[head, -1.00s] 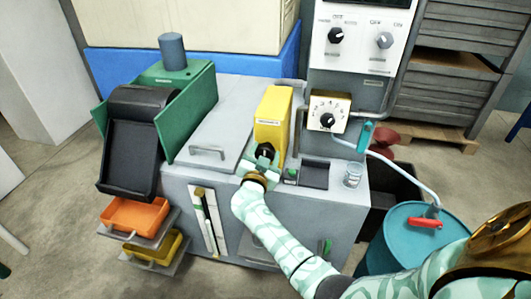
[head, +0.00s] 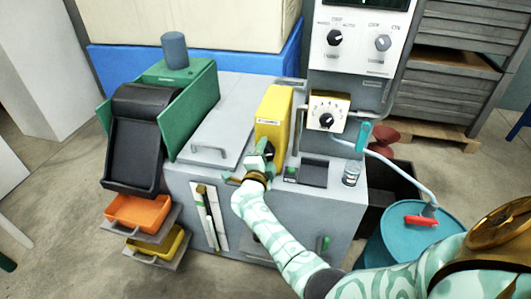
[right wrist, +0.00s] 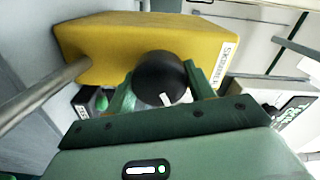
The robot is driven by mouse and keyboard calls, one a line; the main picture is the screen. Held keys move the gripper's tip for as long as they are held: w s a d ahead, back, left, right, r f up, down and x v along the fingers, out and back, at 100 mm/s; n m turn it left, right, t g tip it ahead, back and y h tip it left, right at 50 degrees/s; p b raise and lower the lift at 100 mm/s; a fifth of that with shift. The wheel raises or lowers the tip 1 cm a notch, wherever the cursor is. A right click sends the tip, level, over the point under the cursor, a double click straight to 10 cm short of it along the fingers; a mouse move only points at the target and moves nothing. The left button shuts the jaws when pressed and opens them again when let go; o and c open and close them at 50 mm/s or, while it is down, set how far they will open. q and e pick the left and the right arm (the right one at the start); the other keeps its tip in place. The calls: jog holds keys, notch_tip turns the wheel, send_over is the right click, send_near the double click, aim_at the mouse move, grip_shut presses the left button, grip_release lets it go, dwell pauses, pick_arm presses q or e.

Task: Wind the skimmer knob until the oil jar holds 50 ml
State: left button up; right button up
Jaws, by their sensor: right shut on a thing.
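The skimmer is a yellow box (head: 272,115) on the grey machine, labelled SKIMMER in the right wrist view (right wrist: 140,45). Its round black knob (right wrist: 160,75) has a white pointer mark, which points downward there. My right gripper (head: 262,160) is shut on the knob, with one green finger on each side of it in the right wrist view (right wrist: 162,92). A small clear glass jar (head: 351,173) stands upright at the machine's right corner. Its level is too small to read. My left gripper is not in view.
A dial box (head: 327,112) and a control panel (head: 360,40) stand behind. A pale hose runs to a teal drum (head: 400,235) at the right. A small dark plate (head: 313,171) lies between skimmer and jar. Orange (head: 140,213) and yellow trays hang at the left.

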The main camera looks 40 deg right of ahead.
jog(key=m, duration=0.6)
jog(key=shift+a+f+b, duration=0.1)
jog(key=shift+f+b, duration=0.25)
jog(key=shift+b, duration=0.05)
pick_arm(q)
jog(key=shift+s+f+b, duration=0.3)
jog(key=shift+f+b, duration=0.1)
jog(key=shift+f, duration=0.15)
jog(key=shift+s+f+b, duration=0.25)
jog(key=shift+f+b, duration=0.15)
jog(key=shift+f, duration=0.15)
pick_arm(e)
jog(key=m, duration=0.6)
jog(key=shift+m, duration=0.4)
jog(key=o, duration=1)
jog(key=shift+c, duration=0.2)
jog(key=shift+r, duration=0.1)
